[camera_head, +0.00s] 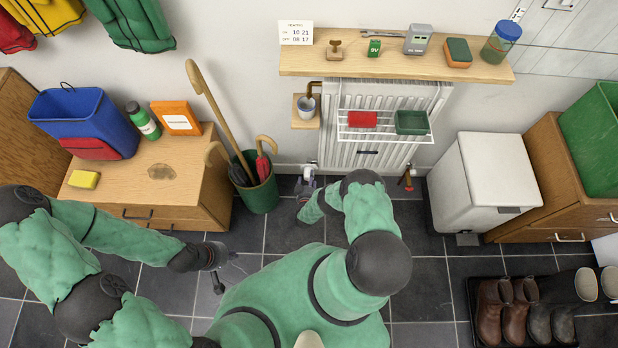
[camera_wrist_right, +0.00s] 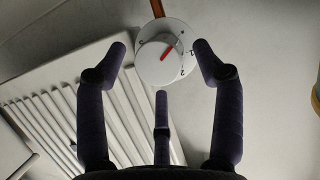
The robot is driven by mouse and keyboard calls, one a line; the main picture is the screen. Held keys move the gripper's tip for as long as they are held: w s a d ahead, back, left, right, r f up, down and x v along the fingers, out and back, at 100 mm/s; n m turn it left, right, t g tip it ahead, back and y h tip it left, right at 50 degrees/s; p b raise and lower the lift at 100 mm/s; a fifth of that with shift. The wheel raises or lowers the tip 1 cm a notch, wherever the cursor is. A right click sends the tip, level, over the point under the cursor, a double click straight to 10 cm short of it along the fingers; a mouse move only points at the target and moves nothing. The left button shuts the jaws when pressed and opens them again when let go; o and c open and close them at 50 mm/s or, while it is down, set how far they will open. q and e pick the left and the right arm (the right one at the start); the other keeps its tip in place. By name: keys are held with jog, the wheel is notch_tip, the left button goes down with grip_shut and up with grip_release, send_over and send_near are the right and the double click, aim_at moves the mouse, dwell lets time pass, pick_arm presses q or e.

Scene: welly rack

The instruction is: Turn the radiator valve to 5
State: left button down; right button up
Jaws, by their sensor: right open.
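In the head view my right gripper (camera_head: 305,188) is at the lower left corner of the white radiator (camera_head: 335,155), and mostly hides the valve. My left gripper (camera_head: 222,268) is open and empty above the floor.
An umbrella stand (camera_head: 262,195) with a cane stands left of the valve. A rack (camera_head: 385,137) with a red cloth and green tray hangs on the radiator, under a wooden shelf (camera_head: 400,68). A white bin (camera_head: 485,180) and a boot tray (camera_head: 470,290) are to the right.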

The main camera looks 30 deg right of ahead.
jog(key=shift+b+x, duration=0.5)
jog(key=shift+x, duration=1)
jog(key=c, duration=1)
jog(key=shift+s+a, duration=0.1)
jog(key=shift+a, duration=0.05)
